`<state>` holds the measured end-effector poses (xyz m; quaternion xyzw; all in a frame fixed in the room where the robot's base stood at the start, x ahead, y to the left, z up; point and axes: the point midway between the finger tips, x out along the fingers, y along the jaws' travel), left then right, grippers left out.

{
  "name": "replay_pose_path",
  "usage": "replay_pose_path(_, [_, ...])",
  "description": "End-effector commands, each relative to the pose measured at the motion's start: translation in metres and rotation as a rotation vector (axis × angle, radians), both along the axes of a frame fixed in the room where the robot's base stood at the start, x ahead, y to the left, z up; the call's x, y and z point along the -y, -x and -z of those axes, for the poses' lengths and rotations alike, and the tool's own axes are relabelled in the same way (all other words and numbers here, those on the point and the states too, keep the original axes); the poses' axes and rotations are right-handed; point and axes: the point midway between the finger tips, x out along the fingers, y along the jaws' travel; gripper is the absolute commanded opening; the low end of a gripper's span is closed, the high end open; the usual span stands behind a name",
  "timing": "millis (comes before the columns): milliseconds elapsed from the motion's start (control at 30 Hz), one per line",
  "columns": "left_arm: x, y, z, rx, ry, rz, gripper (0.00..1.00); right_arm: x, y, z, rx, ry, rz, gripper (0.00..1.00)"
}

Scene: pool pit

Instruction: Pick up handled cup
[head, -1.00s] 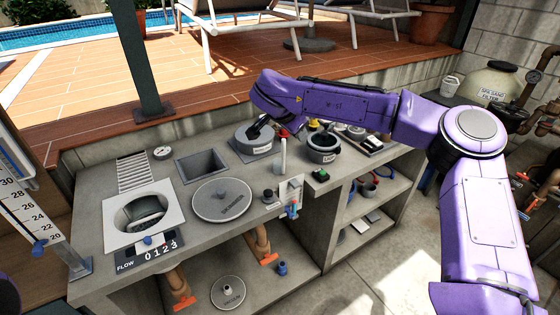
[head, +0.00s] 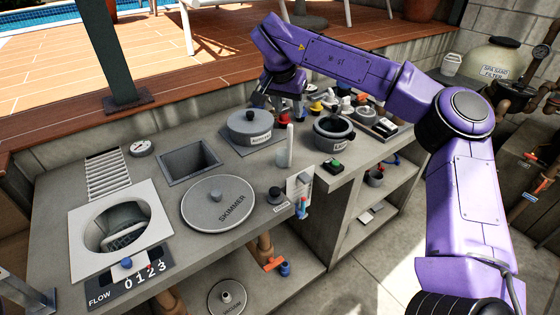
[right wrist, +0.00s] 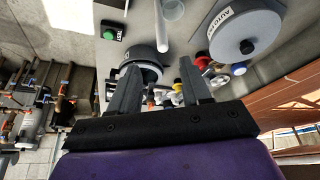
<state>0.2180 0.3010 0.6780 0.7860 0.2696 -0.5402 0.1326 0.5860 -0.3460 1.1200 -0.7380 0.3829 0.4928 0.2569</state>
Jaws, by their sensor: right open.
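No cup stands out clearly by its handle. A grey pot-like vessel with a dark rim (head: 333,134) stands on the counter at centre right. A small grey cup (head: 374,178) stands on the shelf below. A white cup-like container (head: 451,65) stands at the back right. My right gripper (head: 287,108) is open above the back of the counter, behind the clear cup; its fingertips are partly hidden by small fittings. In the right wrist view the open fingers (right wrist: 160,80) reach toward the dark-rimmed vessel (right wrist: 146,56), with the left finger overlapping it. My left gripper is not in view.
A lidded grey pot (head: 250,128), a clear cup with a white rod (head: 284,155) and several coloured fittings (head: 330,104) crowd the counter near my right gripper. A round skimmer lid (head: 218,203) and a square opening (head: 188,162) lie farther left. A post (head: 105,60) rises behind.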

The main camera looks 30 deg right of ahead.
Motion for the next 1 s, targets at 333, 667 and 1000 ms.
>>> replay_pose_path(333, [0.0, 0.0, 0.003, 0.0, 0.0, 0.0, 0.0, 0.012, -0.011, 0.05, -0.004, -0.001, -0.004, 0.48])
replay_pose_path(667, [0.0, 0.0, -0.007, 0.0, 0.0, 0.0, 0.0, 0.026, -0.018, 0.097, -0.004, -0.001, 0.0, 0.48])
replay_pose_path(1000, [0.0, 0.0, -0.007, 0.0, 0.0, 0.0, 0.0, 0.03, -0.02, 0.105, 0.001, 0.001, 0.0, 0.38])
